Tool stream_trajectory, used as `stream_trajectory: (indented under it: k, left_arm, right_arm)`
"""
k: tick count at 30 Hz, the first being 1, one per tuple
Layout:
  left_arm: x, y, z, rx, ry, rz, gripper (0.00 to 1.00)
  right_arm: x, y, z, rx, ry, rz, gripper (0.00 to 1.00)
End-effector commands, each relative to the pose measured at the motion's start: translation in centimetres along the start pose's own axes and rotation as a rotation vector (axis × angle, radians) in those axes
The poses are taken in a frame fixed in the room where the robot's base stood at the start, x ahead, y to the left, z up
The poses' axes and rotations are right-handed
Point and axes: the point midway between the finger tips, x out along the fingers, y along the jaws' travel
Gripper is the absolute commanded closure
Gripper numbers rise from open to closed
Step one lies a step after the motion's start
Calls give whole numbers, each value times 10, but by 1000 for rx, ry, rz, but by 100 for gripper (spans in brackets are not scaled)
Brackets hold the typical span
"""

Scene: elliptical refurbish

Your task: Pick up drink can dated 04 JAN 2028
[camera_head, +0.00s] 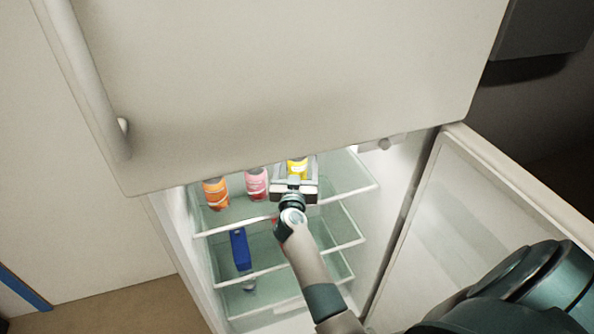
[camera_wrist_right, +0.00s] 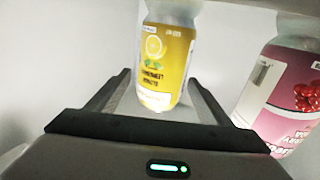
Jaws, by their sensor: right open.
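Three drink cans stand on the top shelf (camera_head: 240,213) of the open fridge: an orange one (camera_head: 216,193), a pink one (camera_head: 256,184) and a yellow one (camera_head: 297,168). My right gripper (camera_head: 296,182) reaches in at the yellow can. In the right wrist view the yellow can (camera_wrist_right: 166,55), with a lemon picture, stands between the two open fingers (camera_wrist_right: 160,95), which do not visibly touch it. The pink can (camera_wrist_right: 290,95) is beside the right finger there. I cannot read a date on any can. My left gripper is not in view.
A blue carton (camera_head: 240,249) is on the shelf below. The fridge's upper door (camera_head: 290,80) hangs over the top shelf, and the open lower door (camera_head: 490,230) stands to the right. The top shelf has bare room in front of the cans.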

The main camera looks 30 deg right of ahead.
Motion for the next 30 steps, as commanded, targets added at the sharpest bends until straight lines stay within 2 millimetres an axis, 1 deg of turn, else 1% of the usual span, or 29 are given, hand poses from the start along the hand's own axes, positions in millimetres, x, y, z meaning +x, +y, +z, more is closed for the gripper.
stream_trajectory:
  k: [4, 5, 6, 8, 9, 11, 19, 22, 26, 30]
  left_arm:
    - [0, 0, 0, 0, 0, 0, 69]
    - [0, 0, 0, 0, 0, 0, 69]
    - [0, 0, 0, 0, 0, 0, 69]
    - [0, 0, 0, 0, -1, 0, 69]
    - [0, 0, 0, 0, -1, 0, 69]
    - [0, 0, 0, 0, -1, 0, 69]
    - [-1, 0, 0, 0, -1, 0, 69]
    - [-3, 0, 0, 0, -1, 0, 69]
    - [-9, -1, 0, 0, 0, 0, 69]
    - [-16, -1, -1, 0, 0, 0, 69]
  right_arm:
    - [0, 0, 0, 0, 0, 0, 27]
    - [0, 0, 0, 0, 0, 0, 34]
    - [0, 0, 0, 0, 0, 0, 44]
    - [0, 0, 0, 0, 0, 0, 58]
    - [0, 0, 0, 0, 0, 0, 68]
    - [0, 0, 0, 0, 0, 0, 82]
    - [0, 0, -3, 1, 2, 0, 82]
    - [0, 0, -8, 1, 3, 0, 82]
    - [0, 0, -21, 2, 4, 1, 82]
    - [1, 0, -43, 0, 6, 0, 82]
